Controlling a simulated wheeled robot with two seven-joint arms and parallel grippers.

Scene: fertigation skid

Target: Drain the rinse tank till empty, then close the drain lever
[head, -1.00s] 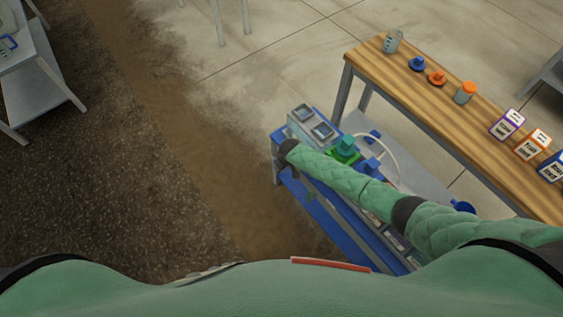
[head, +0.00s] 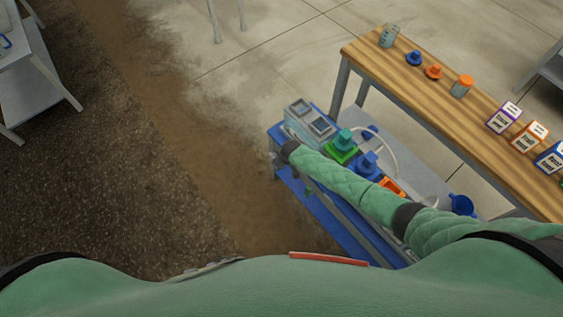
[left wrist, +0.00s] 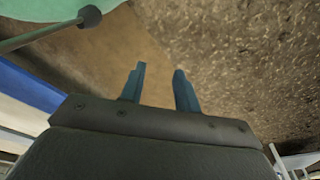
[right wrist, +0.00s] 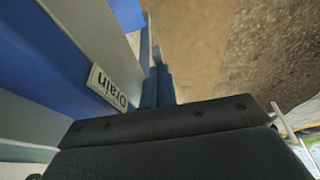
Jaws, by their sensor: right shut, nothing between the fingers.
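The blue-framed skid (head: 318,205) stands below my right arm in the head view. A white label reading "Drain" (right wrist: 110,88) is fixed to the skid in the right wrist view. My right gripper (right wrist: 157,75) is shut and empty beside this label, close to a blue part of the skid. In the head view my right arm hides it. I cannot clearly make out the drain lever or which part is the rinse tank, and no water level shows. My left gripper (left wrist: 158,78) is open and empty over bare floor, outside the head view.
Skid top: a grey unit with two dark panels (head: 308,118), a green fitting (head: 342,148), a blue fitting (head: 368,163) and an orange part (head: 391,186). A wooden bench (head: 440,95) with jars and labelled boxes stands behind. Floor left of the skid is clear.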

